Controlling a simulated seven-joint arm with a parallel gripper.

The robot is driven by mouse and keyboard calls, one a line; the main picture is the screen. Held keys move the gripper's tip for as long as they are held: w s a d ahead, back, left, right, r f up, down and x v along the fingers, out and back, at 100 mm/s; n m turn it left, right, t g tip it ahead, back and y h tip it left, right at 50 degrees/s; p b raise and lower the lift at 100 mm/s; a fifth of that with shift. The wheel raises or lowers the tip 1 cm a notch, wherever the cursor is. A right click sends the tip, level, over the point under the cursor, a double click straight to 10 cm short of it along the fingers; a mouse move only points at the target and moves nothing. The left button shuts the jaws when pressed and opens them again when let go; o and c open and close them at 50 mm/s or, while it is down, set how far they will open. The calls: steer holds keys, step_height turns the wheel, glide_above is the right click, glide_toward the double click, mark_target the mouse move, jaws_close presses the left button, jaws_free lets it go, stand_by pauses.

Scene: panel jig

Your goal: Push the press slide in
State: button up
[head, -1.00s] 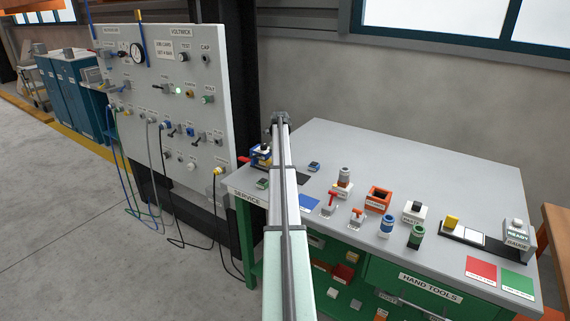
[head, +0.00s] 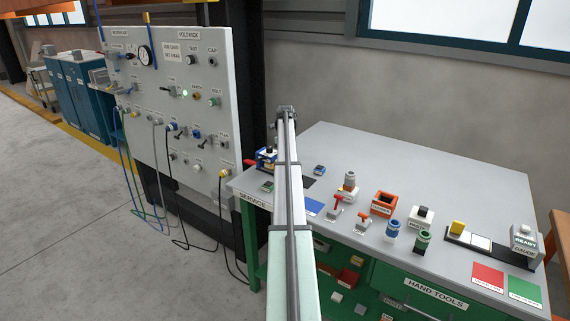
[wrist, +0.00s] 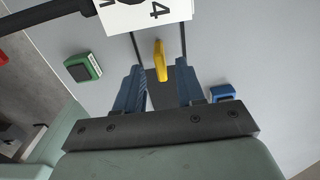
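A yellow upright tab (wrist: 160,60), probably the press slide's handle, stands between two dark rails in the wrist view. A white plate marked 4 (wrist: 145,12) is just beyond it. My gripper (wrist: 159,82) is open, with its blue fingers on either side of the tab's near end and a gap to each. I cannot tell whether anything touches. In the head view, a small blue, white and yellow device (head: 266,157), probably the press, sits at the table's left end, partly behind my arm. My gripper is hidden there.
A green-topped block (wrist: 83,67) lies left of my fingers and a small blue block (wrist: 222,92) lies right. The grey table (head: 440,170) holds several fixtures to the right, including red-handled clamps (head: 336,206). A tall grey panel (head: 150,100) with cables stands left.

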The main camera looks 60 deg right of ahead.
step_height(320, 180, up, 10)
stand_by(0.4)
steer(key=shift+w, duration=0.1)
stand_by(0.4)
